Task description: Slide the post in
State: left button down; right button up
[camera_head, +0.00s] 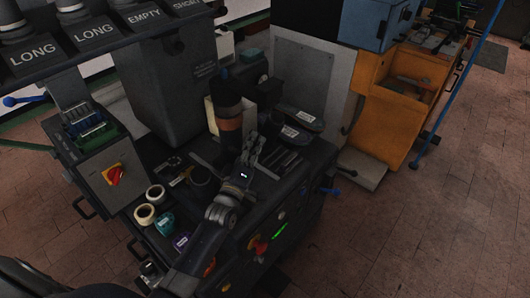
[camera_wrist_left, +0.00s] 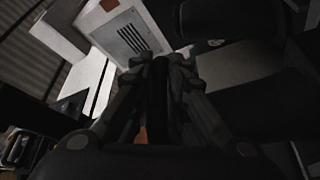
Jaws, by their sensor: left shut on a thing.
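My left gripper (camera_head: 250,150) is at the machine's work area, and its arm comes up from the lower left. A dark upright cylinder (camera_head: 228,92) with a brown band stands just left of and behind the fingers. In the left wrist view my left gripper (camera_wrist_left: 158,70) is shut on a narrow dark post (camera_wrist_left: 158,95). A bit of orange-brown shows beside it. The post's far end and the place it meets are hidden in shadow. I cannot tell if it touches the banded cylinder. My right gripper is not in view.
A rack (camera_head: 110,45) labelled LONG, LONG, EMPTY and SHORT is at the upper left. Tape rolls (camera_head: 145,214) lie on the front left of the bench. Dark bars (camera_head: 282,162) and labelled dark pieces (camera_head: 302,118) lie to the right. An orange cabinet (camera_head: 400,90) stands beyond.

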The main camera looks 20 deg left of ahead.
pick_arm(q)
jog(key=shift+s+d+r, duration=0.1)
jog(key=shift+d, duration=0.25)
jog(key=c, duration=1.6)
grip_release()
jog(key=v, duration=1.2)
